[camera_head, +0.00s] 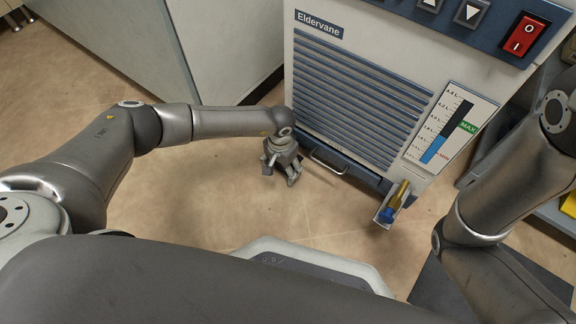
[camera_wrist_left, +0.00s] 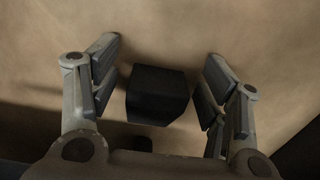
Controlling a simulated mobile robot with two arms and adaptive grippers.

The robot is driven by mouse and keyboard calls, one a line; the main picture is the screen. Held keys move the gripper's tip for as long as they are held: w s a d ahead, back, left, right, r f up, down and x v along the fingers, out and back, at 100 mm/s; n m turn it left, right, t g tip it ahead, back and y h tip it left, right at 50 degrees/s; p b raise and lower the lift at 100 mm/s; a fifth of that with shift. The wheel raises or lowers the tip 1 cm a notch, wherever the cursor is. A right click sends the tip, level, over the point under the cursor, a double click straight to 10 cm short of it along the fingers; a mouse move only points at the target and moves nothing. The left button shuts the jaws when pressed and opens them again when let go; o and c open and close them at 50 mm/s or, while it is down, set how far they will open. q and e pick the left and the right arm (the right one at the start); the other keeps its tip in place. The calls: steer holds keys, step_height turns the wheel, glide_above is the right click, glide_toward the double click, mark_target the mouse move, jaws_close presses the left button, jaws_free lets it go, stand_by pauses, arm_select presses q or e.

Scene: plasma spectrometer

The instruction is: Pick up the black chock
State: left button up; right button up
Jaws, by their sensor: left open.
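The black chock (camera_wrist_left: 157,95) is a small dark block on the tan floor in the left wrist view. It sits between the two fingers of my left gripper (camera_wrist_left: 160,85), with a gap of floor showing on each side. My left gripper is open. In the head view my left gripper (camera_head: 281,176) points down near the floor, in front of the lower left of the white machine. I cannot make out the chock in the head view. My right arm (camera_head: 510,180) comes in from the right, but its gripper is not visible.
The white machine (camera_head: 330,62) labelled Eldervane stands just behind my left gripper, with a handle (camera_head: 328,163) low on its front. A brass valve with a blue part (camera_head: 391,206) juts out lower right. A grey cabinet (camera_head: 215,45) stands behind left. Floor at left is clear.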

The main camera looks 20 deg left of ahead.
arm_select(q)
steer(key=shift+r, duration=0.1)
steer(key=c, duration=1.2)
steer(key=shift+o, duration=0.2)
steer(key=shift+r, duration=0.1)
